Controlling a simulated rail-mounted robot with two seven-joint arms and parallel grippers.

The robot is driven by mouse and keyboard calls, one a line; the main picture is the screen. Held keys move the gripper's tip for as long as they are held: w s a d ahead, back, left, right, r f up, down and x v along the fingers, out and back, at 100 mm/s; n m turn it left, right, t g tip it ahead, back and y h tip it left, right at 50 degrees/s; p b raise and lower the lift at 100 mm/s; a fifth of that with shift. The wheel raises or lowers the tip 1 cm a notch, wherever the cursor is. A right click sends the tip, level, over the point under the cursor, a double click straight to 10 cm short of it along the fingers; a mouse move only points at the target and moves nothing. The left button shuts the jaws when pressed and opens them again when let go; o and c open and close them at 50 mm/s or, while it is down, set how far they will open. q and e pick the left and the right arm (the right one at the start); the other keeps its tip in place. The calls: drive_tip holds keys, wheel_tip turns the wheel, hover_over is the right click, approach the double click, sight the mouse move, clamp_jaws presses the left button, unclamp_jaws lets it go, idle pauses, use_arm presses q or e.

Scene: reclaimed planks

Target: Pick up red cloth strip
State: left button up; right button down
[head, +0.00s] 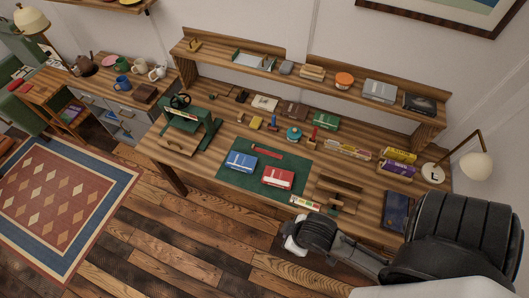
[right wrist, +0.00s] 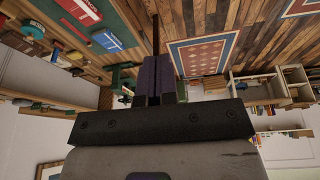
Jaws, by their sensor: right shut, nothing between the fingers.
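The red cloth strip (head: 266,151) lies flat on the green mat (head: 232,184) on the workbench, behind the blue book (head: 242,161) and the red book (head: 278,177). A thin red strip (right wrist: 68,21) also shows in the right wrist view, upper left on the mat. My right gripper (right wrist: 155,80) is shut and empty, with its dark fingers together. In the head view my right arm hangs at the bench's front edge, right of the mat and apart from the strip; its fingertips are hidden there. My left gripper is not in view.
A green press (head: 190,128) stands left of the mat. Small tools, a teal-topped pot (head: 294,133) and a green book (head: 326,121) lie behind it. A wooden rack (head: 339,194), boxes (head: 398,162) and a lamp (head: 474,163) stand to the right. A shelf (head: 302,82) runs along the back.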

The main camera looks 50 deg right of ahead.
drive_tip(key=c, duration=1.9)
unclamp_jaws()
drive_tip(key=o, duration=0.8)
drive_tip(key=shift+d, duration=0.1)
